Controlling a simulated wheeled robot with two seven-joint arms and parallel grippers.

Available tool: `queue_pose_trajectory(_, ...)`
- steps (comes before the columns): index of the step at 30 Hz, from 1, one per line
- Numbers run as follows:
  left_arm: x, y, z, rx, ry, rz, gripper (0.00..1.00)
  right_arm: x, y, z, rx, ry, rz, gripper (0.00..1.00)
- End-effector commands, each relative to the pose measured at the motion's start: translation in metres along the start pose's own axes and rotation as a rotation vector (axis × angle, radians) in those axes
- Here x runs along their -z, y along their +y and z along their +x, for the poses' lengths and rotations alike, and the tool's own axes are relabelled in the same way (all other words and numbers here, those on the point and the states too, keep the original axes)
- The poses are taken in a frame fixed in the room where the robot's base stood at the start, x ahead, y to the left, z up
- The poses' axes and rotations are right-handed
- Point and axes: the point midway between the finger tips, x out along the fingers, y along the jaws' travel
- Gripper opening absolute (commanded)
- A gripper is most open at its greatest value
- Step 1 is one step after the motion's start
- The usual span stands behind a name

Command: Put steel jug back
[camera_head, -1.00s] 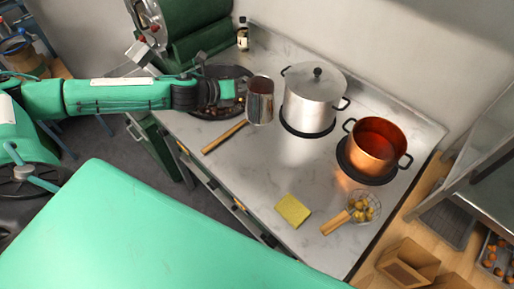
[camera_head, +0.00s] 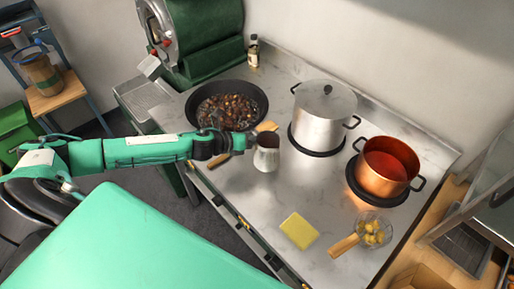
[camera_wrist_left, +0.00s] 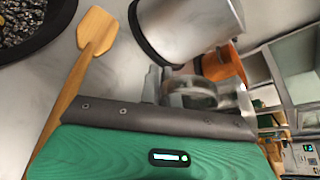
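The steel jug (camera_head: 267,155) is upright near the front edge of the worktop, in front of the big steel pot. My left gripper (camera_head: 245,143) reaches it from the left in the head view and appears shut on its near side; the fingertips are hard to make out. In the left wrist view, shiny metal of the jug (camera_wrist_left: 232,100) shows beside the gripper fingers (camera_wrist_left: 195,92), partly hidden by the gripper body. I cannot tell whether the jug's base touches the worktop. My right gripper is not in view.
A wooden spatula (camera_head: 267,126) lies under my left gripper, beside a pan of chestnuts (camera_head: 262,98). Behind stand the lidded steel pot (camera_head: 318,128) and a copper pot (camera_head: 380,182). Worktop between is clear.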

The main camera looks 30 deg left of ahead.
Motion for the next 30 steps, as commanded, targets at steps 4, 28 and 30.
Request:
queue_pose_trajectory(4,0.008,0.005,0.004,0.002,-0.001,-0.001,0.0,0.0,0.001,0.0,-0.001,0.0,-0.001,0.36)
queue_pose_trajectory(28,0.038,0.029,0.017,0.0,0.0,0.0,0.18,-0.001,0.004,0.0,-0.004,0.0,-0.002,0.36)
queue_pose_trajectory(30,0.038,0.029,0.017,0.0,0.0,0.0,0.26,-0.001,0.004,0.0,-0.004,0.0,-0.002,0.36)
